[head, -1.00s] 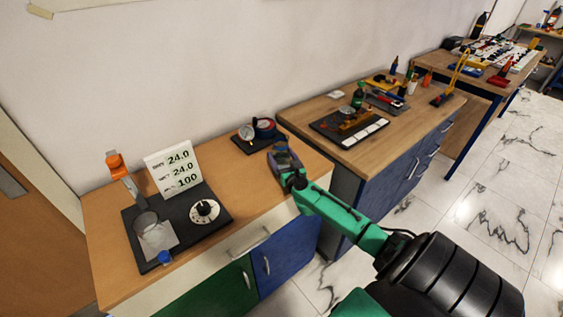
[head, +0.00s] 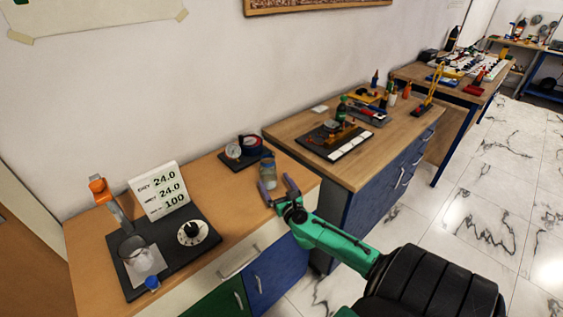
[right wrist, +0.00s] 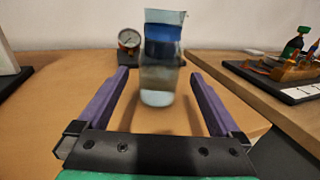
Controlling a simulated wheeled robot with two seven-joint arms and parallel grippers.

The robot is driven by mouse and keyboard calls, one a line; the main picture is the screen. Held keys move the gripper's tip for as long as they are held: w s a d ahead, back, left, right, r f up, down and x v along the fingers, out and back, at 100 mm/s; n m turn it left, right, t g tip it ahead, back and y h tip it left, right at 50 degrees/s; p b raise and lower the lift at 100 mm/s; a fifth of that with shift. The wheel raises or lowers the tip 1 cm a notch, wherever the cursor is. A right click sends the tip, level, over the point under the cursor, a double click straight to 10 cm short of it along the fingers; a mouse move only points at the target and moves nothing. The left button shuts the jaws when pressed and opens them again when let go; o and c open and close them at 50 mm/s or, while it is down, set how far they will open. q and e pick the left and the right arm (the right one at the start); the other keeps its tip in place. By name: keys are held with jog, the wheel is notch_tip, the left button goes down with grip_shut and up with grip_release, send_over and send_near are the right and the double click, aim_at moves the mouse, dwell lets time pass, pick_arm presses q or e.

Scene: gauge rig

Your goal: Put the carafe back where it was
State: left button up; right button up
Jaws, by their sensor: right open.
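The carafe (head: 268,174) is a clear, see-through vessel standing upright on the wooden bench top, near its right end and in front of the gauge stand. In the right wrist view the carafe (right wrist: 159,84) is centred between the two purple fingers, with a gap on each side. Its upper part looks blue there. My right gripper (head: 277,186) is open and low over the bench, on the front-right side of the carafe. It also shows in the right wrist view (right wrist: 160,92). My left gripper is not in view.
A dial gauge (head: 233,151) stands on a black base behind the carafe. At the left are a black board (head: 184,256) with a dial knob (head: 191,232) and a number display (head: 160,192). A second bench (head: 300,122) adjoins at the right. Bare bench lies between the board and carafe.

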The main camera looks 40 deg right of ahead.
jog(key=v, duration=0.6)
